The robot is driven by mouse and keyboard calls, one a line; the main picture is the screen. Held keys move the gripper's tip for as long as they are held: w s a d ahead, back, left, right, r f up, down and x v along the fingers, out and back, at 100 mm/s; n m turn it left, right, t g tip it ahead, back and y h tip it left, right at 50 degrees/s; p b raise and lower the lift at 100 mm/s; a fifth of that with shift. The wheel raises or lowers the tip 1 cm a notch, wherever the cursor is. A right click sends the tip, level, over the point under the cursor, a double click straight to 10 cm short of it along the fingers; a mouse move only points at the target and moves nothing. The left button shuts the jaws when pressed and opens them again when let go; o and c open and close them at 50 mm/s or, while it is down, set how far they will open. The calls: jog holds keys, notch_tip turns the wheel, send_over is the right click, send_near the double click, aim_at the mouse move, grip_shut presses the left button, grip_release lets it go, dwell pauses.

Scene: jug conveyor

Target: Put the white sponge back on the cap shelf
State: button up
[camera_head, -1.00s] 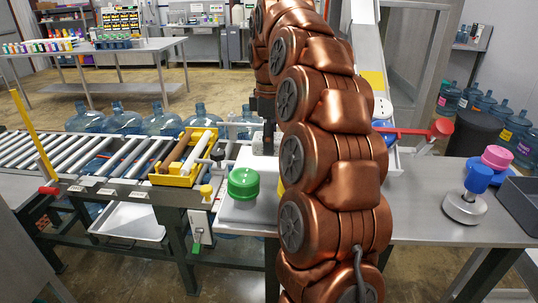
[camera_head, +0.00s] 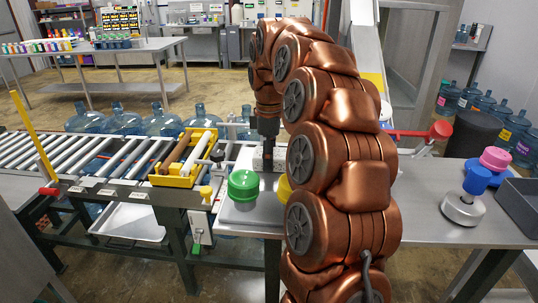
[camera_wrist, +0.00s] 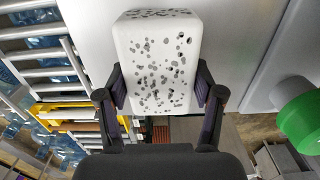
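The white sponge (camera_wrist: 158,62), a block with dark speckled pores, sits between the two fingers of my gripper (camera_wrist: 160,92) in the wrist view. Both fingers press against its sides. In the head view the sponge (camera_head: 257,161) shows as a small pale speckled patch below my gripper (camera_head: 268,158), partly hidden by it. A pale flat top (camera_head: 237,212) carries a green cap (camera_head: 243,186) just left of my gripper; I cannot tell for sure that this is the cap shelf. In the wrist view the green cap (camera_wrist: 302,118) is at the right. Whether the sponge touches the surface is unclear.
A yellow cap (camera_head: 284,189) is half hidden behind my arm. The roller conveyor (camera_head: 110,155) with a yellow-framed roller unit (camera_head: 186,160) lies to the left. A red-handled bar (camera_head: 440,130), a pink cap (camera_head: 495,158) and a metal stamp with blue knob (camera_head: 466,205) are to the right.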

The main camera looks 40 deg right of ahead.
jog(key=o, duration=0.4)
jog(key=shift+w+r+b, duration=0.1)
jog(key=shift+r+b, duration=0.35)
jog(key=shift+r, duration=2.15)
notch_tip(320, 180, up, 7)
jog(key=p, duration=0.5)
jog(key=shift+a, duration=0.1)
